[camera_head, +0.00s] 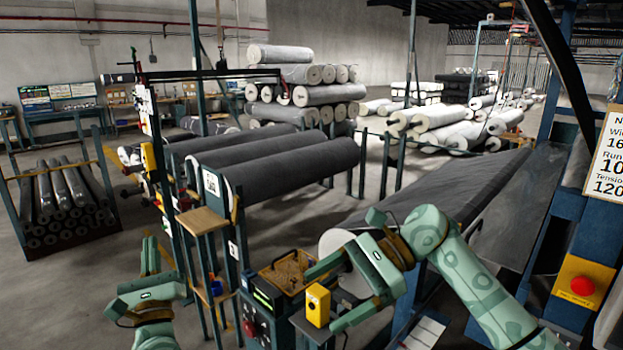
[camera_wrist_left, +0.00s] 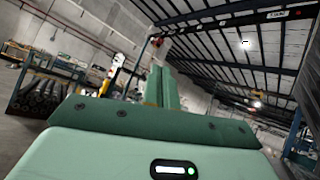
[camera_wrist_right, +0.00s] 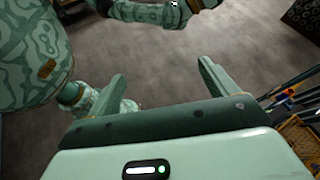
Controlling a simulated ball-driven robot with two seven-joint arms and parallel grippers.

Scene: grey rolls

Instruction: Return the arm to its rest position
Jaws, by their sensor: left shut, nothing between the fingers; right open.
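My left gripper (camera_head: 150,256) is at the lower left of the head view, its fingers upright and together. In the left wrist view the fingers (camera_wrist_left: 161,84) stand side by side against the wall and ceiling, holding nothing. My right arm (camera_head: 468,275) comes in from the lower right of the head view and bends down to the left. My right gripper (camera_head: 321,300) is open in front of the work stand. In the right wrist view its fingers (camera_wrist_right: 161,78) are spread, with only floor between them. The task names no other object.
A wooden tray (camera_head: 290,268) and a yellow box (camera_head: 317,308) are close to the right gripper in the head view. Dark rolls (camera_head: 265,158) lie on a rack behind. A red button (camera_head: 582,286) is on the machine at right. Floor (camera_head: 85,285) is clear at left.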

